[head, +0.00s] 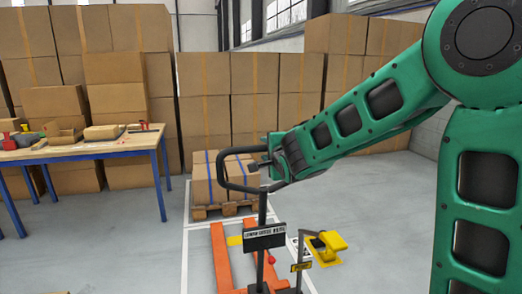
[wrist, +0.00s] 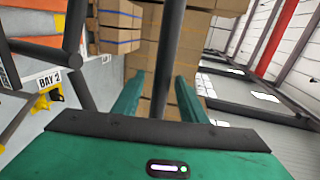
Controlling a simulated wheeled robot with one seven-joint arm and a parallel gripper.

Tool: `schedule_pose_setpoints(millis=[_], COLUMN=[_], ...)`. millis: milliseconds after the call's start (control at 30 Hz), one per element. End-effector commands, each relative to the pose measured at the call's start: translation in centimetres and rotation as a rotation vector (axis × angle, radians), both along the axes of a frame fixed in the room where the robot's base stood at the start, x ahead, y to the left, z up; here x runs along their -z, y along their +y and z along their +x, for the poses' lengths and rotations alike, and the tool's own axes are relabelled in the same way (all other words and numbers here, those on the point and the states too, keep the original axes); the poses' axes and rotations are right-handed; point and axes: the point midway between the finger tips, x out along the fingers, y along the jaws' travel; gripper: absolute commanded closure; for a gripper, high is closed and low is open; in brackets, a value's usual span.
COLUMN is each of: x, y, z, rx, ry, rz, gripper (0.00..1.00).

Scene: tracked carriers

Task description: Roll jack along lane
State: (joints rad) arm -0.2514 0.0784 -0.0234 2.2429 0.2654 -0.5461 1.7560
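An orange pallet jack (head: 222,262) stands on the grey floor, its forks pointing away toward a loaded pallet. Its black loop handle (head: 228,178) rises on a dark post with a small lettered plate (head: 264,238). My gripper (head: 262,165) is at the right side of the loop. In the wrist view, my two green fingers (wrist: 160,92) stand apart with a dark handle bar (wrist: 172,45) between them. Gaps show between bar and fingers. White lines (head: 185,240) mark a lane on the floor around the jack.
A wooden pallet (head: 222,209) with blue-strapped boxes is beyond the forks. A yellow device (head: 328,246) and a small signpost (head: 300,267) stand right of the jack. A workbench (head: 85,148) is at left. Stacked cartons (head: 203,122) line the back. Floor between bench and lane is clear.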

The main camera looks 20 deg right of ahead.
Motion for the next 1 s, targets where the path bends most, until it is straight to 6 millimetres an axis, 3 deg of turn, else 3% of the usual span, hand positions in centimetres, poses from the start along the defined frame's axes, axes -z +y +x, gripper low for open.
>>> schedule_pose_setpoints(millis=[100,300,733,900,1000], x=[0.4,0.9,1.0,1.0,1.0], y=[0.0,0.0,0.0,0.0,0.0], z=[2.0,4.2,5.0,5.0,5.0], rx=[0.000,0.000,-0.001,-0.001,-0.001], ry=[0.001,0.001,0.001,0.001,0.002], rz=[0.000,0.000,0.000,-0.001,-0.001], gripper=[0.61,0.61,0.61,1.00,1.00])
